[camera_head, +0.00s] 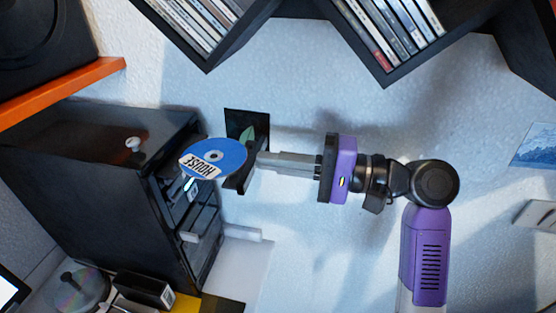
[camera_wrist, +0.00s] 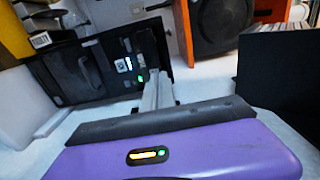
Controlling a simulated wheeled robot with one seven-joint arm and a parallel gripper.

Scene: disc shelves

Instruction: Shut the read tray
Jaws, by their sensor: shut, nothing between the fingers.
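A blue disc marked HOUSE (camera_head: 213,158) lies at the front of the black case, by the upper slots. A dark tray end (camera_head: 238,178) sticks out beside the disc's right edge; I take it to be the read tray, standing open. The disc covers most of it. My gripper (camera_head: 258,160) is shut and empty, coming from the right, with its fingertips close to the tray end. I cannot tell whether they touch. In the wrist view my gripper (camera_wrist: 154,80) points at the case front (camera_wrist: 110,62), near a small green light.
The black case (camera_head: 110,190) fills the left. A dark square with a green leaf shape (camera_head: 246,128) is behind the fingertips. Shelves of disc cases (camera_head: 395,25) hang above. A clear disc stack (camera_head: 78,290) stands low left. The pale surface around my arm is mostly free.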

